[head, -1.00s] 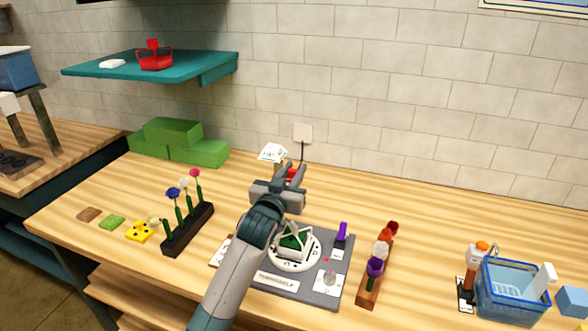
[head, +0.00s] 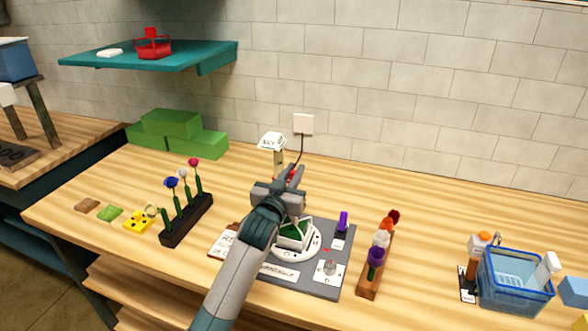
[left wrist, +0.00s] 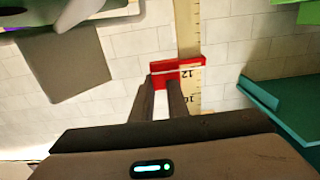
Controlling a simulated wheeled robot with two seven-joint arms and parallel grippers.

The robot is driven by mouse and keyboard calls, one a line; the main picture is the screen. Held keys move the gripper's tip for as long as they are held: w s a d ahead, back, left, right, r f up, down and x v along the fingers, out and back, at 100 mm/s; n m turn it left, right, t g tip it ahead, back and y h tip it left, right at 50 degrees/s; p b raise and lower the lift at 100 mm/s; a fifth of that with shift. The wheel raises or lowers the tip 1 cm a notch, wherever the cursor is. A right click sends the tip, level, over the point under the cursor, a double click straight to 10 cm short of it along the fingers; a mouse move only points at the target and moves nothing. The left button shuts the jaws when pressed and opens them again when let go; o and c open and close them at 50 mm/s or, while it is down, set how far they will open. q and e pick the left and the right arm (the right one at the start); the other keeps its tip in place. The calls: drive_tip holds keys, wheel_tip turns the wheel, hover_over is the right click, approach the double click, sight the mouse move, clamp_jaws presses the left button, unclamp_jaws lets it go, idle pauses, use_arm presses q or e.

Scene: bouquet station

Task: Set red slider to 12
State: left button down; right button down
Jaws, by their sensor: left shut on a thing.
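The red slider (left wrist: 166,66) sits around a pale upright ruler (left wrist: 188,30) in the left wrist view. My left gripper (left wrist: 164,80) is shut on the slider's side part. In the head view my left gripper (head: 296,174) is behind the grey station board (head: 316,289), with only a bit of red showing at its fingers. The ruler's top part (head: 278,158) stands behind it under a white card (head: 271,140). My right gripper is in neither view.
A dark flower rack (head: 186,222) stands left of my arm, and a wooden flower holder (head: 368,283) stands right of the board. A blue basket (head: 515,296) is at far right. A teal shelf (head: 150,58) overhangs the back left.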

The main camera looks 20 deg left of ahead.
use_arm(q)
drive_tip(key=shift+f, duration=0.35)
drive_tip(key=c, duration=2)
unclamp_jaws()
drive_tip(key=shift+s+r, duration=0.1)
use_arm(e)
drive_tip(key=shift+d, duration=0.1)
